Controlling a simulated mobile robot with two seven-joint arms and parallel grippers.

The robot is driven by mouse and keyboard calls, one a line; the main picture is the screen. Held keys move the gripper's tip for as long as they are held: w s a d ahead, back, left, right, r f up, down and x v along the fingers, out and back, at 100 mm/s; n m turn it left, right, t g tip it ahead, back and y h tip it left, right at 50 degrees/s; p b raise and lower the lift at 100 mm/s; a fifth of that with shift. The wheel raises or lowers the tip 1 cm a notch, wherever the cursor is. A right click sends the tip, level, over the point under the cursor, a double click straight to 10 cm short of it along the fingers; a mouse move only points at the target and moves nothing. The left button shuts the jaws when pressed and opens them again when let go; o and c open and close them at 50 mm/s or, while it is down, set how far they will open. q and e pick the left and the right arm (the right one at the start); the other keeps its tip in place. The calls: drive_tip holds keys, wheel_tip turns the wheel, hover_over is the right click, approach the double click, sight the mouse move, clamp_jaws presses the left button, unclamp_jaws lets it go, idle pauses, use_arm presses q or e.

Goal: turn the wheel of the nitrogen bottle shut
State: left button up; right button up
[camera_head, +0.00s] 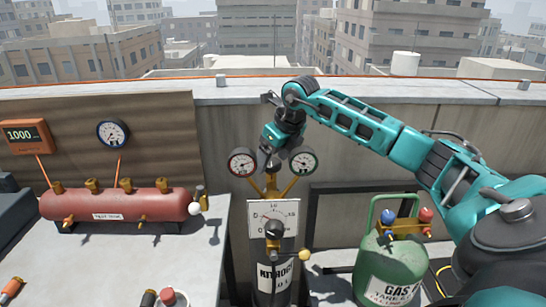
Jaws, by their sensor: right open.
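The nitrogen bottle (274,277) stands upright in the middle, dark with a white label reading NITROGEN. Above it are brass fittings with two round gauges, a left gauge (242,162) and a right gauge (303,162). A white panel with a scale (285,212) is in front of the bottle's upper part, with a dark round knob (274,229) below its middle. My right gripper (270,158) points down between the two gauges, just above the brass fittings, and is open. I cannot clearly make out the wheel or tell whether the gripper touches anything. My left gripper is not in view.
A red cylinder (118,204) with brass valves lies on the left bench (190,255). A green gas tank (388,268) stands to the right, below my right arm. A parapet wall (345,160) runs behind the bottle. An orange display (26,135) is at far left.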

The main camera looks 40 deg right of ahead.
drive_tip(key=shift+f, duration=0.15)
drive_tip(key=c, duration=1)
